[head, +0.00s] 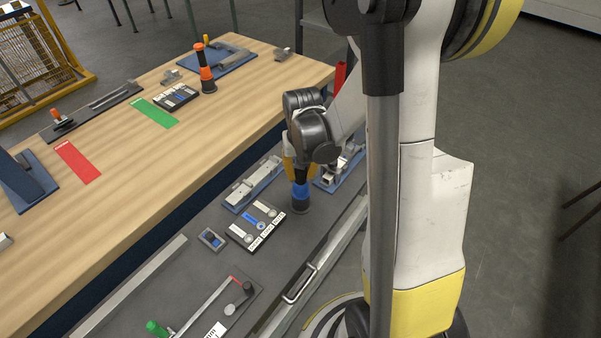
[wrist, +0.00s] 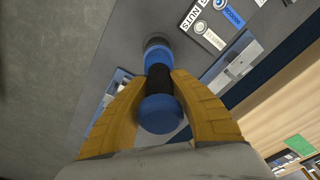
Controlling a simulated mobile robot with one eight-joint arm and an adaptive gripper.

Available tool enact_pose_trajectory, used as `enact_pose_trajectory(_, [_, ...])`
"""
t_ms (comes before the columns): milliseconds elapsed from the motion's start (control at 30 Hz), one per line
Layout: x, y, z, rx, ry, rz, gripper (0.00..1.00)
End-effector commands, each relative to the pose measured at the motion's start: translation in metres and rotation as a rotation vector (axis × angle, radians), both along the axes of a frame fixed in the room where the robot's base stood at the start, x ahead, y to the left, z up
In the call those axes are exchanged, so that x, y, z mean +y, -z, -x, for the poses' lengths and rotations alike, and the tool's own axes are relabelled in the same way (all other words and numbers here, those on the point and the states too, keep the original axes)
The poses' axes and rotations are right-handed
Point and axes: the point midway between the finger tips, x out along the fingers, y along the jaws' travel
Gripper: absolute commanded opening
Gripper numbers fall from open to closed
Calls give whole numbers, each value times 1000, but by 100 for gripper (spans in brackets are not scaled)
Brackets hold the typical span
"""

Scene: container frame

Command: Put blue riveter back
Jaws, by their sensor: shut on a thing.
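The blue riveter (head: 301,192) is upright, with a blue body and a dark base at the grey surface beside the black label tray. In the wrist view the blue riveter (wrist: 160,114) shows its round blue end between the fingers and a black middle band. My gripper (head: 299,172) is shut on it from above; its yellow fingers also show in the wrist view (wrist: 160,88), one on each side of the black band. I cannot tell whether the base touches the surface.
The black label tray (head: 238,236) lies left of the riveter. Blue-based fixtures (head: 229,207) stand close by on both sides. An orange riveter (head: 206,75) stands on the wooden table (head: 120,170), with green (head: 152,113) and red (head: 78,163) mats.

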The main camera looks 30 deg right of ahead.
Motion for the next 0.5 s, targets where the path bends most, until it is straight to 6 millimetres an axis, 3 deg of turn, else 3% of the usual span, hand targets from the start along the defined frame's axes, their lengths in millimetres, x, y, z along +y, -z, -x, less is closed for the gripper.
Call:
enact_pose_trajectory(167, [0, 6, 0, 0, 0, 0, 0])
enact_pose_trajectory(200, [0, 7, 0, 0, 0, 0, 29])
enact_pose_trajectory(267, [0, 6, 0, 0, 0, 0, 45])
enact_pose_trajectory(500, [0, 5, 0, 0, 0, 0, 45])
